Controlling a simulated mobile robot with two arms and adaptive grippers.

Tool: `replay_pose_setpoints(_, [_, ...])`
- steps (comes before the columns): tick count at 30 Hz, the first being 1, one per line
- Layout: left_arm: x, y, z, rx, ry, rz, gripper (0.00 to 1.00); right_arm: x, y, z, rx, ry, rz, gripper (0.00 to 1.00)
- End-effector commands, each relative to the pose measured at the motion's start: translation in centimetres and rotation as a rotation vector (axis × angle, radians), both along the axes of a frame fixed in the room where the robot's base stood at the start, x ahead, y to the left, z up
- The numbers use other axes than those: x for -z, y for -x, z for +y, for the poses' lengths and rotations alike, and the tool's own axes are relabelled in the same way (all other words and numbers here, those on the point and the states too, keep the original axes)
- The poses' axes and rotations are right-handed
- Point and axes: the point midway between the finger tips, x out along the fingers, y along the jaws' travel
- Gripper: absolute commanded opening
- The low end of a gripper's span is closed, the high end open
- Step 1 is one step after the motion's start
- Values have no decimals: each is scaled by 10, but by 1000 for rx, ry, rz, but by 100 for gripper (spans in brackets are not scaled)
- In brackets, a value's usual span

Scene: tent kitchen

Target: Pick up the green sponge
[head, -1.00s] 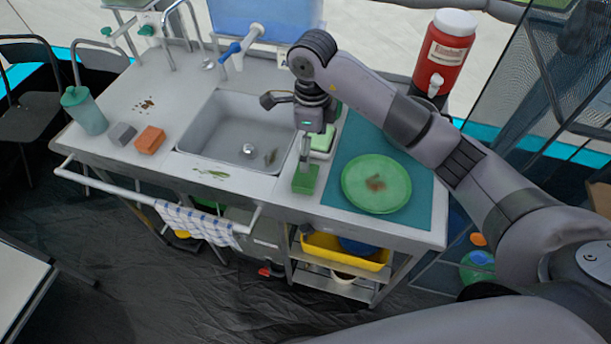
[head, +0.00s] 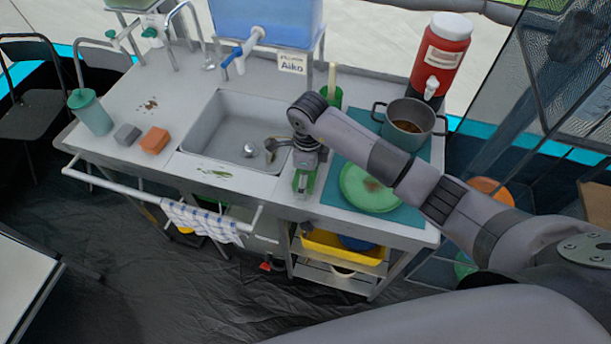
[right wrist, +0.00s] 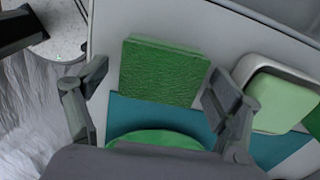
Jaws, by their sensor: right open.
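The green sponge (right wrist: 162,72) lies flat on the counter in the right wrist view, a textured green block. In the head view it is mostly hidden under my right gripper (head: 303,182), with only bits of green showing. In the right wrist view the two fingers of my right gripper (right wrist: 155,92) are spread wide, one to each side of the sponge. The gripper is open and holds nothing. I cannot tell how far the fingertips are above the counter. My left gripper is not in view.
A green plate (head: 366,192) lies on the teal mat (head: 403,214) right of the gripper. A pot (head: 410,122) stands behind the plate. The sink (head: 225,140) is to the left. A light green item in a white holder (right wrist: 270,98) is close to the right finger.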

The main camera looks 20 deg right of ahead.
Motion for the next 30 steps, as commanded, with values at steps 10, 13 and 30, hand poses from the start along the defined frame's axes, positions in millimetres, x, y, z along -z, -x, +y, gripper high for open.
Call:
replay_pose_setpoints(10, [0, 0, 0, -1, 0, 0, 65, -1, 0, 0, 1, 0, 0, 67])
replay_pose_setpoints(13, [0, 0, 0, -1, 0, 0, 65, -1, 0, 0, 1, 0, 0, 60])
replay_pose_setpoints(30, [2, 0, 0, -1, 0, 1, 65, -8, -1, 0, 1, 0, -1, 48])
